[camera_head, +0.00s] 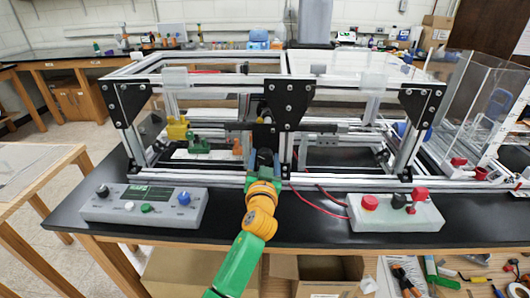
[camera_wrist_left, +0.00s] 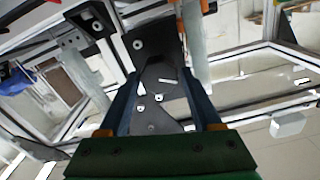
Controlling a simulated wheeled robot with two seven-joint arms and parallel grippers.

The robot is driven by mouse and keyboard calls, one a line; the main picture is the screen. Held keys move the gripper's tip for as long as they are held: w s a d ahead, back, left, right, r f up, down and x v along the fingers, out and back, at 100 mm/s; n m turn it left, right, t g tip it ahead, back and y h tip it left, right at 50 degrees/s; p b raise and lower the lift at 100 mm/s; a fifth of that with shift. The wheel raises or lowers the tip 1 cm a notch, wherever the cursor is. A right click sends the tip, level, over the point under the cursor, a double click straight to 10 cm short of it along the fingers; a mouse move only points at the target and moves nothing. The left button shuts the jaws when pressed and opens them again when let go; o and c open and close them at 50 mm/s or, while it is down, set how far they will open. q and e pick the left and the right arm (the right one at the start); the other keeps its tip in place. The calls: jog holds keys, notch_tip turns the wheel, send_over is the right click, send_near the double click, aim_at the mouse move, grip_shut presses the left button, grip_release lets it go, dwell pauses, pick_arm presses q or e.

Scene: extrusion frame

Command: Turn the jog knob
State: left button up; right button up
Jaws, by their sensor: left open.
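A grey control box (camera_head: 142,207) sits at the front left of the black table. It carries a small green display, a black knob (camera_head: 102,191), a blue knob (camera_head: 184,199), a white button (camera_head: 129,206) and a green button (camera_head: 147,209). I cannot read which knob is the jog knob. My left gripper (camera_head: 264,157) is right of this box, at the frame's front middle, apart from the knobs. In the left wrist view its two fingers (camera_wrist_left: 162,80) are spread, with a black bracket plate (camera_wrist_left: 156,92) showing between them. The control box is not visible there.
The aluminium extrusion frame (camera_head: 225,83) stands behind the box, with black corner brackets. A second grey box (camera_head: 395,219) with a red button (camera_head: 370,202) sits at the front right. Red wires lie between. The table's front strip between the boxes is mostly clear.

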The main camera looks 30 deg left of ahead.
pick_arm(q)
jog(key=shift+f+x, duration=0.25)
jog(key=shift+x, duration=1)
jog(key=shift+s+r, duration=0.1)
jog(key=shift+d, duration=0.1)
jog(key=shift+c, duration=0.8)
grip_shut()
